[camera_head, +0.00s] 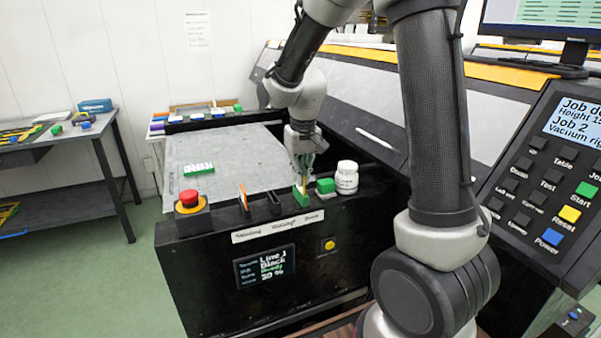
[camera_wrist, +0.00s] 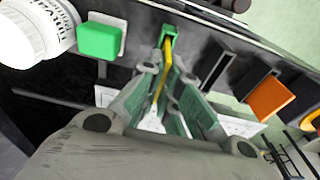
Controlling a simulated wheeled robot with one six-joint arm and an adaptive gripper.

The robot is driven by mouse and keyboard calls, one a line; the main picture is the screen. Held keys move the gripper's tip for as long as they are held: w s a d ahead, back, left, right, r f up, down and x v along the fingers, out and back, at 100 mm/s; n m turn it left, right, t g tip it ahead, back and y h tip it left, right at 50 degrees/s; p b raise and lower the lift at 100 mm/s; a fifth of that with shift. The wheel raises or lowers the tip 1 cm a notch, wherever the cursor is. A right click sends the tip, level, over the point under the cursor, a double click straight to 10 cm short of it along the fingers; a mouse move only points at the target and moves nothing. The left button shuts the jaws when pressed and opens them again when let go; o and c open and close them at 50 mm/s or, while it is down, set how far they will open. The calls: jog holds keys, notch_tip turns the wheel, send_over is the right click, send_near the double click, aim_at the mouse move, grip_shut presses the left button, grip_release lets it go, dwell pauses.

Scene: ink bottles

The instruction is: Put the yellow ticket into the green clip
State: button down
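The green clip (camera_head: 301,197) stands on the front ledge of the dark machine; it also shows at the top of the wrist view (camera_wrist: 170,33). The yellow ticket (camera_wrist: 163,72) is a thin strip seen nearly edge-on, with its far end at the clip's slot and its near part between my fingers. It looks upright in the head view (camera_head: 303,183). My gripper (camera_wrist: 163,77) points down just above the clip, in the head view too (camera_head: 303,166). Its fingers stand either side of the ticket with a small gap. How deep the ticket sits in the clip is hard to see.
A green block on a white base (camera_head: 325,186) and a white bottle (camera_head: 347,177) stand right of the clip. Dark holders (camera_head: 275,203), one with an orange ticket (camera_head: 243,197), and a red stop button (camera_head: 189,200) stand left. A grey plate (camera_head: 225,157) lies behind.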

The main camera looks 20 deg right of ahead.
jog(key=shift+f, duration=0.15)
jog(key=c, duration=1.6)
grip_release()
jog(key=shift+o, duration=0.2)
notch_tip(320, 180, up, 12)
jog(key=s, duration=0.1)
jog(key=shift+s, duration=0.2)
